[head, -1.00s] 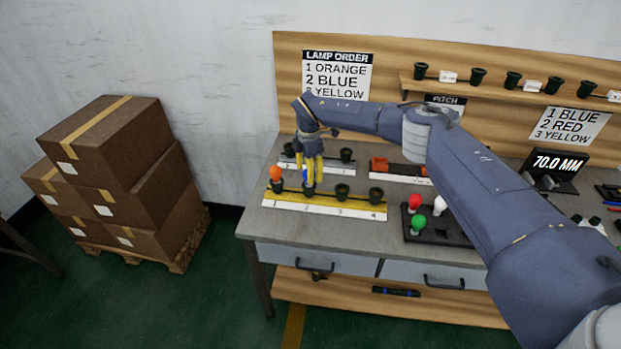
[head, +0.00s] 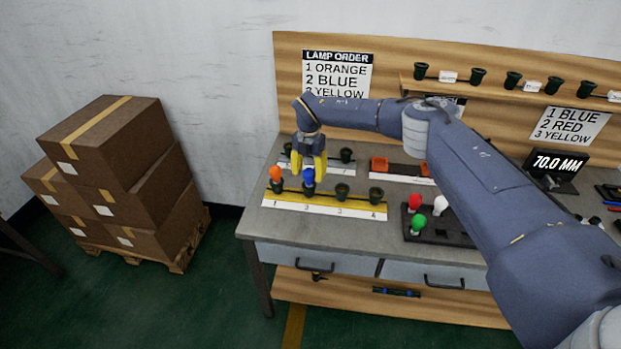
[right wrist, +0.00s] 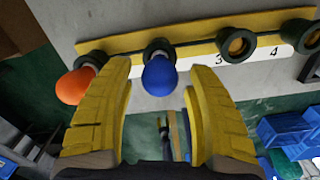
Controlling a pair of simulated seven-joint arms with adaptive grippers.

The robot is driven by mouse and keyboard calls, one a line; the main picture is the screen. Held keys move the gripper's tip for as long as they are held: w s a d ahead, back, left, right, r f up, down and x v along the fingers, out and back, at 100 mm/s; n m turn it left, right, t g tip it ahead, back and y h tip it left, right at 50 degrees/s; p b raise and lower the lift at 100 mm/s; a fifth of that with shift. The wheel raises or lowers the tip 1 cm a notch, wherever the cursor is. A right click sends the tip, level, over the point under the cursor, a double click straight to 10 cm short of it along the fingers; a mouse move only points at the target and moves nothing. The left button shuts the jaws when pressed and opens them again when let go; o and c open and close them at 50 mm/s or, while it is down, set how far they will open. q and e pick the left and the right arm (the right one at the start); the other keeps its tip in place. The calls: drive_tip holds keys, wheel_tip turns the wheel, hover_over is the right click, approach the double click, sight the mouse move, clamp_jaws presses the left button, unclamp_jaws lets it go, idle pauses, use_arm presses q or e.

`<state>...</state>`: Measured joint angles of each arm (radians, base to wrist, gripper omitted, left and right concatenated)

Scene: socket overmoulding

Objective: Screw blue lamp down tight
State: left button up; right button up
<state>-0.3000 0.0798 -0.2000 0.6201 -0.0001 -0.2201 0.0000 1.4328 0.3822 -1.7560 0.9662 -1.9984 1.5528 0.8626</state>
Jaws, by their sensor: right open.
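The blue lamp (head: 308,178) sits in the socket at position 2 of the yellow strip (head: 330,205). In the right wrist view the blue lamp (right wrist: 159,75) stands between the fingertips, its base in a dark socket (right wrist: 157,50). My right gripper (head: 310,176) is open around the lamp, with a gap on each side; its yellow fingers also show in the right wrist view (right wrist: 160,90). An orange lamp (head: 276,173) sits in socket 1, just left of the gripper. Sockets 3 (head: 342,191) and 4 (head: 376,195) are empty. My left gripper is not in view.
A black holder (head: 440,236) with red, green and white lamps stands right of the strip. Another socket strip (head: 346,156) lies behind. The orange lamp (right wrist: 76,86) is close beside one finger. Grey bench surface (head: 262,222) is clear at the front left.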

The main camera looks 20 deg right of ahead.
drive_tip(key=n, duration=0.9)
idle(0.3)
drive_tip(key=c, duration=1)
drive_tip(key=shift+c, duration=0.2)
drive_tip(key=m, duration=0.4)
drive_tip(key=shift+m, duration=0.3)
